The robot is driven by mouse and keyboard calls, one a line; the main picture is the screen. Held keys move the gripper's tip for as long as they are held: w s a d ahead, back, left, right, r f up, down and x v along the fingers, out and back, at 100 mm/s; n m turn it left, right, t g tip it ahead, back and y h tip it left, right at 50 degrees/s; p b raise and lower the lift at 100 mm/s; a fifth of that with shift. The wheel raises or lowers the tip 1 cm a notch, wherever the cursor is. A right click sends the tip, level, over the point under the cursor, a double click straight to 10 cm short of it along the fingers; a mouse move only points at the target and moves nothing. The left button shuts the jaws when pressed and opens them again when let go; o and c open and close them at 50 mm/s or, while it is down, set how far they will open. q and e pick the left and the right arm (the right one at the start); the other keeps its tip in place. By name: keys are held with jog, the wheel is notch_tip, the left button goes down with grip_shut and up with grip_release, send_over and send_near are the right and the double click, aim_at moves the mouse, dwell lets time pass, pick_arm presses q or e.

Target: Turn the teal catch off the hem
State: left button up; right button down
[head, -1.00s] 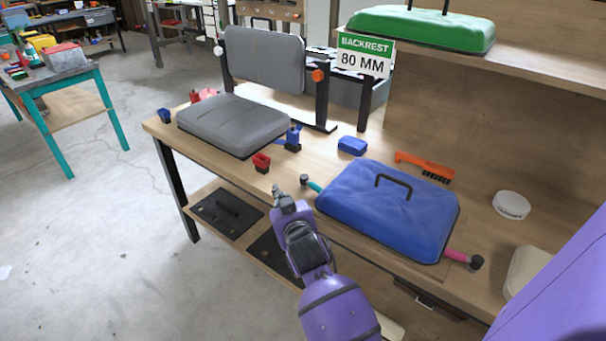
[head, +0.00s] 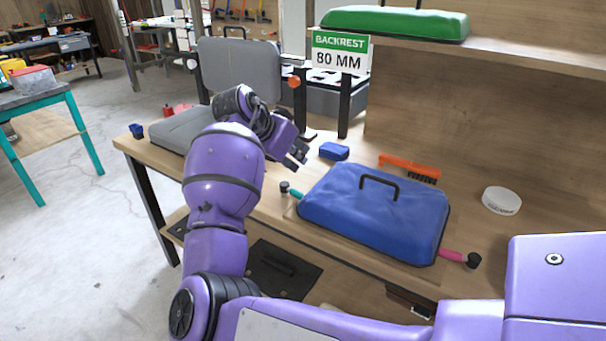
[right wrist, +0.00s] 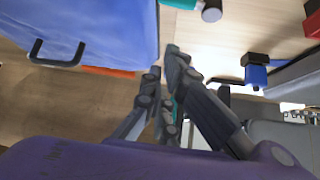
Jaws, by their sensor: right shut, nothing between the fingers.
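The blue cover (head: 375,215) lies on the bench with a black handle on top. It also shows in the right wrist view (right wrist: 90,20). The teal catch (head: 295,192), with a black knob at its end, sticks out from the cover's left corner. In the right wrist view the teal catch (right wrist: 180,3) is at the top edge, partly cut off. My right gripper (head: 299,157) is shut and empty, above the bench behind the catch and apart from it. Its fingers (right wrist: 165,65) show in the right wrist view. My left gripper is not in view.
A pink catch (head: 452,255) sits at the cover's right corner. A blue block (head: 334,151), an orange brush (head: 410,167) and a white round tub (head: 501,200) stand behind. A grey cushion (head: 172,132) is at left, partly hidden by my arm. A green cover (head: 400,22) lies on the shelf.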

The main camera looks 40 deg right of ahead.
aim_at(293, 192)
jog(key=x, duration=1)
jog(key=a, duration=0.3)
jog(key=shift+s+a+f, duration=0.15)
jog(key=shift+s+a, duration=0.15)
jog(key=shift+s+a+f, duration=0.1)
jog(key=shift+a, duration=0.15)
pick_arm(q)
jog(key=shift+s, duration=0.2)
